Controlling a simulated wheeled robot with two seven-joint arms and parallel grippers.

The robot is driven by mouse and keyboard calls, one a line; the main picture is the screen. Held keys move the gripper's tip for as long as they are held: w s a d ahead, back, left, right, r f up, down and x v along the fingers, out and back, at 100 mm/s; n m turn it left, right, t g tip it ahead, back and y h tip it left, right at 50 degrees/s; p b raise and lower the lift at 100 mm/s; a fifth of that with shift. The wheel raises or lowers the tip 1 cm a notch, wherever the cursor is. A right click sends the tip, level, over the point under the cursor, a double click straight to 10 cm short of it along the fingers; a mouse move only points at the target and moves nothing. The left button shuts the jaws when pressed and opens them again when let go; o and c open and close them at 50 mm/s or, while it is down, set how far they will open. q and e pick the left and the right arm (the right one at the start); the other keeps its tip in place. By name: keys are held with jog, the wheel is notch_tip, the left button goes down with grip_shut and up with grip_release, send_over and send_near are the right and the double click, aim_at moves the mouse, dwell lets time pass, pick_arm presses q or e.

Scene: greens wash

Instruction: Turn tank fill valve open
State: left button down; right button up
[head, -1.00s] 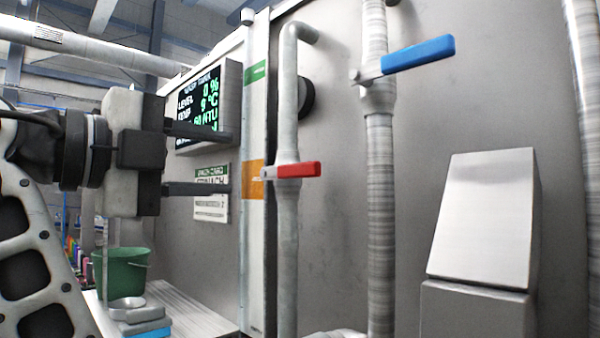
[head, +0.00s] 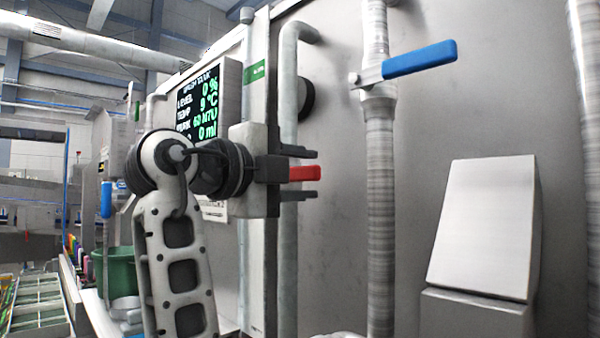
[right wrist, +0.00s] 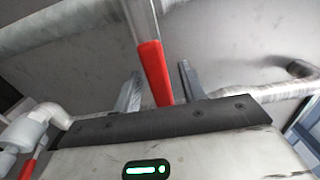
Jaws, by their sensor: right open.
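A red valve handle (head: 305,173) points right from a vertical grey pipe (head: 289,240). It also shows in the right wrist view (right wrist: 154,72). My right gripper (head: 314,173) is open, with one finger above and one below the red handle. In the right wrist view the handle lies between the two spread fingers, with a gap on each side. The gripper body hides the handle's pivot in the head view. A second valve with a blue handle (head: 420,59) sits higher on a thicker pipe (head: 380,220), its handle pointing right. My left gripper is not in view.
A wall display (head: 208,95) reads level 0 % and temperature 9 °C. A grey box with a sloped top (head: 484,228) stands at right. A green bucket (head: 121,272) is at lower left, partly behind my arm.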

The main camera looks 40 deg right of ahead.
grip_shut()
